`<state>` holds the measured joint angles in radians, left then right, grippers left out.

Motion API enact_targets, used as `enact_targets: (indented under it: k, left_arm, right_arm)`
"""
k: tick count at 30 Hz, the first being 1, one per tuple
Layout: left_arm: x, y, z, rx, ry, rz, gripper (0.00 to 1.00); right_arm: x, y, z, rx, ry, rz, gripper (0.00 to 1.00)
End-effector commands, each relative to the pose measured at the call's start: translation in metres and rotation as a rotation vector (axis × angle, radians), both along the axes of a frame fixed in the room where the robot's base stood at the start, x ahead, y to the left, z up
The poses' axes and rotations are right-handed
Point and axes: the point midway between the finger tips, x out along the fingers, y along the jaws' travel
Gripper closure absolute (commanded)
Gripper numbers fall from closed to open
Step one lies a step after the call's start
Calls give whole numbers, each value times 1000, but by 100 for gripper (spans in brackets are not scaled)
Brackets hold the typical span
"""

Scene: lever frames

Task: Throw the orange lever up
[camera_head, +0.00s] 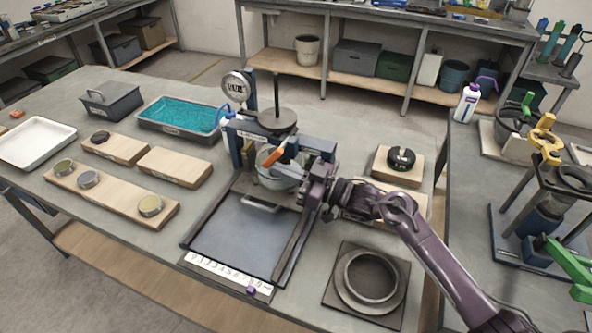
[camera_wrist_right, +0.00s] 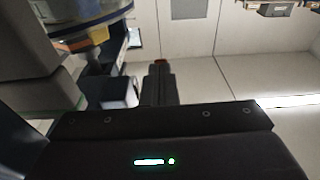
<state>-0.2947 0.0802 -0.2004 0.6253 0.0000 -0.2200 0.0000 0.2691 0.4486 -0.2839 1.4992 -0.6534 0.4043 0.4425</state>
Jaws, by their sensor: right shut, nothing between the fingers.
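The orange lever (camera_head: 274,158) sticks out at a slant at the front of the blue press-like frame (camera_head: 243,143), above a grey metal bowl (camera_head: 278,182). My right gripper (camera_head: 305,186) is shut and empty, just right of the bowl and below the lever's right side. In the right wrist view its closed fingers (camera_wrist_right: 158,78) point away from the camera, with a small orange patch at their tip. I cannot tell whether the fingers touch the lever. My left gripper is not in view.
A flat grey plate (camera_head: 240,235) with a white scale strip lies in front of the frame. A round dish (camera_head: 370,278) on a dark base stands at the front right. Wooden blocks, a teal-filled tray (camera_head: 180,115) and a white tray (camera_head: 37,140) are at the left.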

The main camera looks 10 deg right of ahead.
Motion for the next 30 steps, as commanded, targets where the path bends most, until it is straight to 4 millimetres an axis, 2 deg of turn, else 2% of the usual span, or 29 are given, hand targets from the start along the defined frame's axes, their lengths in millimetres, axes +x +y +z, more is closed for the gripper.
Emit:
enact_targets:
  k: [20,23,30]
  left_arm:
    - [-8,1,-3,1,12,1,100]
    - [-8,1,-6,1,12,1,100]
    - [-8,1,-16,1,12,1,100]
  right_arm:
    - [0,0,-1,1,-1,0,100]
    - [-5,-7,-4,-1,0,0,100]
    - [-28,-41,-11,-3,-1,0,100]
